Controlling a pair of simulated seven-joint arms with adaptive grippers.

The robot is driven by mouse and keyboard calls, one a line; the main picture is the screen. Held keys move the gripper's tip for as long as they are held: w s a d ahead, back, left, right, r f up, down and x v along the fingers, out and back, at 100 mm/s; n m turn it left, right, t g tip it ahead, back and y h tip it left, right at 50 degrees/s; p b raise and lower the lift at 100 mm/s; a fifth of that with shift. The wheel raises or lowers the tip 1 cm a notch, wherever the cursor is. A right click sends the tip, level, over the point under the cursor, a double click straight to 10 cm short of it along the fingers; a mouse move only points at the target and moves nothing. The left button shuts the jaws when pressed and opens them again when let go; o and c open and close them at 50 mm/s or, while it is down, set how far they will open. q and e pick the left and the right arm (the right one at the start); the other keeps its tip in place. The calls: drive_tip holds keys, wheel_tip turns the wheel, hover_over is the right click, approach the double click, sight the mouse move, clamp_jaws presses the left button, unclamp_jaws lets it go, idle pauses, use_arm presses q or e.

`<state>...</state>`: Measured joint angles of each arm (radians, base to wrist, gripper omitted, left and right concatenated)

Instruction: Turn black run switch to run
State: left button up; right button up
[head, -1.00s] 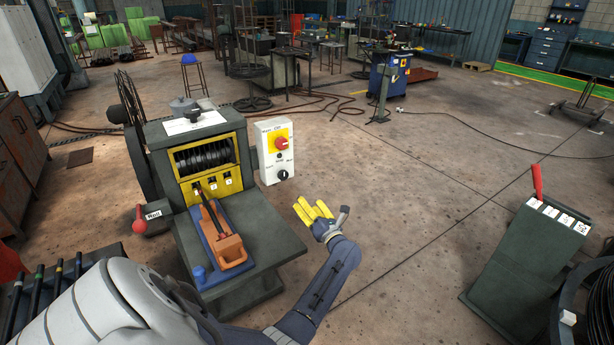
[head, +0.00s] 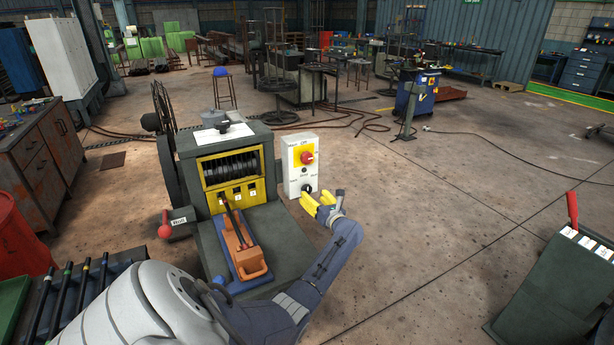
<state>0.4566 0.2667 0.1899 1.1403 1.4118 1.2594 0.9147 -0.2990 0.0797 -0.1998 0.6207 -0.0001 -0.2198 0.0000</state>
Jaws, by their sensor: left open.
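The black run switch (head: 307,189) is a small dark knob low on the white control box (head: 292,172), below a red knob on a yellow plate (head: 306,157). Its pointer direction is too small to read. My left gripper (head: 313,203) has yellow fingers and is open. Its fingertips are just below and in front of the black switch, overlapping the box's lower edge in the picture. I cannot tell whether they touch it. My right gripper is not in view.
The green drum machine (head: 197,143) with its yellow-framed drum stands left of the box. An orange tool on a blue base (head: 240,250) lies on its front plate. A dark cabinet with a red lever (head: 571,208) stands at right. Floor between is clear.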

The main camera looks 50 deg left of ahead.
sight(308, 190)
use_arm(q)
drive_tip(key=shift+x, duration=2.95)
drive_tip(key=c, duration=1.3)
